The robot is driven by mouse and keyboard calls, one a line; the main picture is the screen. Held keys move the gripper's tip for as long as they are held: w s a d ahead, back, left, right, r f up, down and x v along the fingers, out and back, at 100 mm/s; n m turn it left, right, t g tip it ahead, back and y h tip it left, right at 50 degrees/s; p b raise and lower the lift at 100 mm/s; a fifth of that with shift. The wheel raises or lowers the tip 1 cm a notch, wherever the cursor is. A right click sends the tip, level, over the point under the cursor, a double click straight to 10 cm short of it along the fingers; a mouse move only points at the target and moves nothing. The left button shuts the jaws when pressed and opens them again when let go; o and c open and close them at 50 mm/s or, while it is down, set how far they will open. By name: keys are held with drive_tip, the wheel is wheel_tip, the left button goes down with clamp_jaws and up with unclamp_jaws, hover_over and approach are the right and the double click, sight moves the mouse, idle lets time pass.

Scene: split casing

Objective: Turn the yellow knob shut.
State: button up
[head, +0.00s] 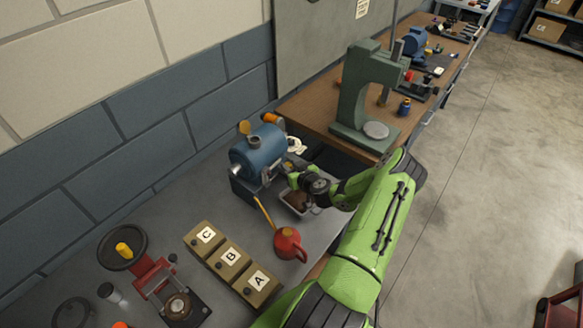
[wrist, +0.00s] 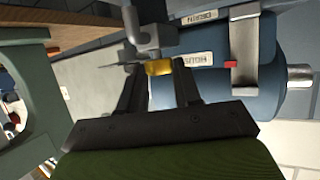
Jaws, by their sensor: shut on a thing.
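The yellow knob (wrist: 159,68) sits between the two fingers of my gripper (wrist: 156,74) in the wrist view, beside a grey metal fitting (wrist: 143,35) on the blue casing (wrist: 215,60). My gripper is shut on the knob. In the head view my gripper (head: 288,169) reaches the right side of the blue casing (head: 258,150), and the knob is mostly hidden there. I cannot tell how far the knob is turned.
A small tray (head: 301,209) is under my wrist. A red oil can (head: 288,243) with a long spout stands in front of the casing. Boxes marked A, B and C (head: 230,257) are at front left. A green press (head: 355,95) stands on the wooden bench behind.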

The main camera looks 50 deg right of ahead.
drive_tip(key=shift+w+a+f+m+g+h+b, duration=0.15)
drive_tip(key=shift+m+g+h+b, duration=0.1)
drive_tip(key=shift+m+h, duration=0.15)
drive_tip(key=shift+w+a+m+g+h+b, duration=0.15)
drive_tip(key=shift+m+h+b, duration=0.1)
drive_tip(key=shift+m+h, duration=0.15)
drive_tip(key=m+h, duration=0.1)
drive_tip(key=m+g+h+p, duration=0.1)
drive_tip(key=shift+s+a+m+g+h, duration=0.1)
drive_tip(key=shift+s+m+g+h, duration=0.05)
drive_tip(key=shift+m+g+h, duration=0.15)
drive_tip(key=o, duration=1.1)
drive_tip(key=shift+c, duration=0.2)
